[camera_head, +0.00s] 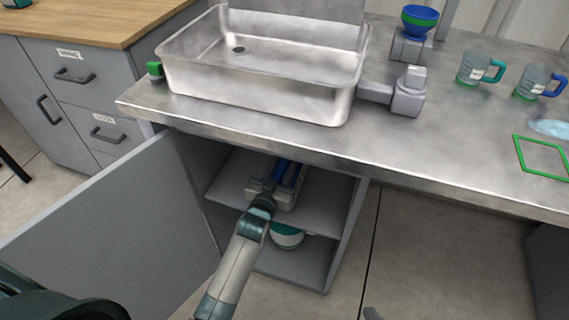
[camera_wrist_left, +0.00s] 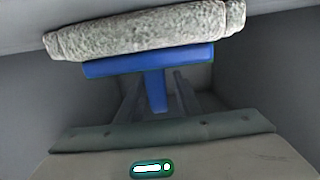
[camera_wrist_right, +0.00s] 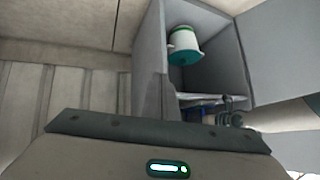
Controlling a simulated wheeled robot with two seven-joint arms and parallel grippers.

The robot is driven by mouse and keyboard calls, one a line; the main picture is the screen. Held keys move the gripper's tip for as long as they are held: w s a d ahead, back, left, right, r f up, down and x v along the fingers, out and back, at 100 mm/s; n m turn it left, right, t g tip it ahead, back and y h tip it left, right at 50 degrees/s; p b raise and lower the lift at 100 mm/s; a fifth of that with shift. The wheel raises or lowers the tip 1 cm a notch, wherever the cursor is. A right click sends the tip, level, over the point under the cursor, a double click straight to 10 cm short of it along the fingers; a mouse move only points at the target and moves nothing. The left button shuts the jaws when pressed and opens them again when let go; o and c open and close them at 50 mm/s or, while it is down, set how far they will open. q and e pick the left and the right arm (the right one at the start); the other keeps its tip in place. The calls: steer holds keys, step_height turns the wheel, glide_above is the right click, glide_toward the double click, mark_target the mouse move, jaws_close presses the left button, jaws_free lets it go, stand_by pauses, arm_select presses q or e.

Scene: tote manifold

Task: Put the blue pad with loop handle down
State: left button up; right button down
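The blue pad with loop handle (camera_wrist_left: 150,62) is inside the cabinet. In the left wrist view it shows a blue bar and stem below a speckled grey pad. Its blue part also shows in the head view (camera_head: 287,172), above the upper shelf. My left gripper (camera_wrist_left: 156,92) reaches into the cabinet, with its fingers apart on either side of the blue stem and a gap visible beside it. Whether the pad touches the shelf is hidden.
The cabinet door (camera_head: 120,225) stands open at the left. A white and teal pot (camera_head: 287,238) is on the lower shelf (camera_head: 300,265). The counter (camera_head: 450,150) above holds a steel sink (camera_head: 260,95), a blue bowl (camera_head: 420,18), and two mugs (camera_head: 478,70) (camera_head: 535,82).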

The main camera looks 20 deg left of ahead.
mark_target(277, 178)
arm_select(q)
steer(key=shift+r, duration=0.15)
